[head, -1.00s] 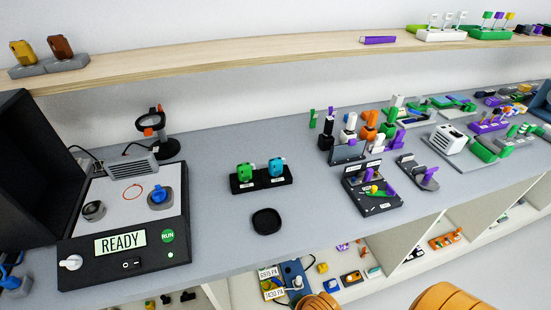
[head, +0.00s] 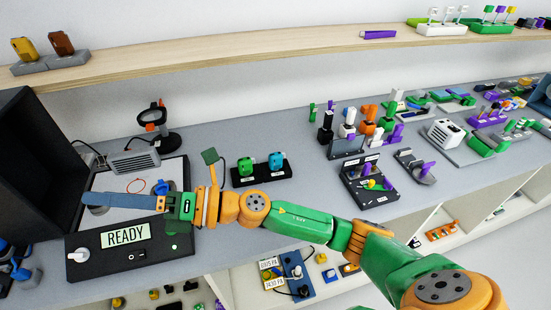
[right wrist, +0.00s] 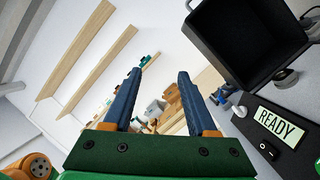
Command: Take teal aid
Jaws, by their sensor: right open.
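The teal aid (head: 276,161) stands upright in the right place of a small black two-place stand (head: 262,180). A green aid (head: 246,167) stands to its left in the same stand. My right gripper (head: 88,199) is well left of the stand, above the black READY device, with its fingers pointing left. In the right wrist view my right gripper (right wrist: 158,74) shows two blue fingers spread apart with nothing between them. The teal aid cannot be made out in that view. My left gripper is not in view.
The black READY device (head: 80,262) has an open dark hood at the left. A blue part (head: 160,187) on its plate is partly hidden by my gripper. A magnifier (head: 157,118) stands behind it. A black organizer (head: 378,202) is right of the stand. A wooden shelf (head: 230,52) runs above.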

